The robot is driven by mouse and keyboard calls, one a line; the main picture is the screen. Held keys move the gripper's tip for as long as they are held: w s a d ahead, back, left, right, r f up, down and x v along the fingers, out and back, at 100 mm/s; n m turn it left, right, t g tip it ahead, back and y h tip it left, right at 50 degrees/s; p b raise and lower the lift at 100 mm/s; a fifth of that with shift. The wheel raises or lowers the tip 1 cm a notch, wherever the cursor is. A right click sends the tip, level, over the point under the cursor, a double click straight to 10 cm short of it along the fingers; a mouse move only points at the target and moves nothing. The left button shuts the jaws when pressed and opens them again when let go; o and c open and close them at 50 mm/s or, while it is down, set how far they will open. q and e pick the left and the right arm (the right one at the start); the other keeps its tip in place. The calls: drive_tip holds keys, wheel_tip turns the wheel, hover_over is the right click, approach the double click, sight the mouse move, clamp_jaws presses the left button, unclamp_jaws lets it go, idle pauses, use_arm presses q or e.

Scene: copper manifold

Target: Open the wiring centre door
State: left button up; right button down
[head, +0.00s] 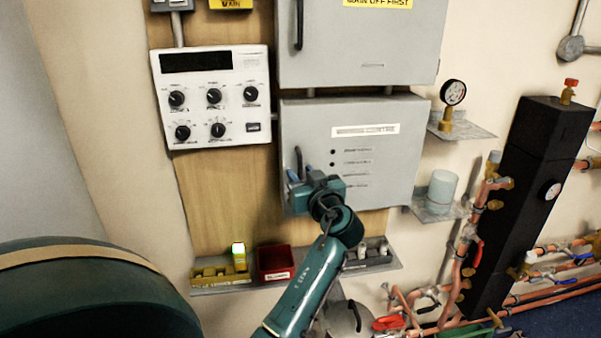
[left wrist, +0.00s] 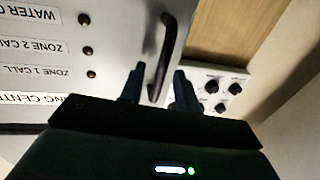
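The wiring centre (head: 385,150) is a grey wall box with a white label strip, small dark dots and lines of text on its door. Its door looks shut. Its dark bar handle (head: 298,160) is upright near the door's left edge. In the left wrist view the handle (left wrist: 166,50) runs down between the two fingertips of my left gripper (left wrist: 158,82). These fingers are apart, one on each side of the bar, with gaps visible. In the head view my left gripper (head: 301,174) is at the handle's lower end. My right gripper is not in view.
Another grey cabinet (head: 355,45) is just above. A white control panel (head: 211,97) with knobs is at the left. A shelf below holds a red bin (head: 276,263). A gauge (head: 452,93) and a pale cup (head: 441,187) stand on small shelves at the right, near copper pipes.

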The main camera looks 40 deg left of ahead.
use_arm(q)
clamp_jaws()
idle(0.4)
